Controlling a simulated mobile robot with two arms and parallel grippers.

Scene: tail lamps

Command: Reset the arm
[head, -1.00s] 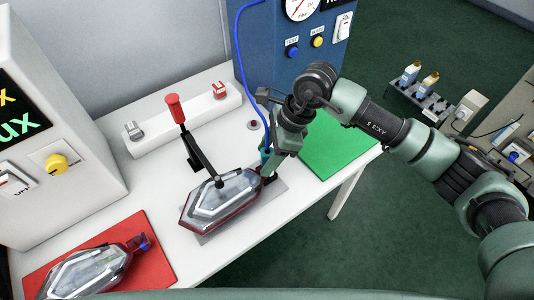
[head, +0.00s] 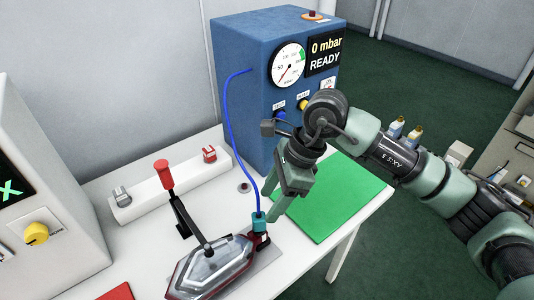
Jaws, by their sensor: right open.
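My right arm reaches in from the right, and its gripper (head: 275,212) is open just above the teal connector (head: 258,224) on the blue hose. The connector sits at the end of a tail lamp (head: 212,268), which lies on a grey plate under a clamp with a red handle (head: 163,174). I cannot tell whether a fingertip touches the connector. My left gripper is not in view.
A blue tester (head: 255,85) with a gauge and a display reading "0 mbar READY" stands behind the arm. A green mat (head: 335,205) lies empty on the white table. A grey-white box with a yellow knob (head: 36,233) stands at left. A red mat (head: 117,292) shows at the bottom edge.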

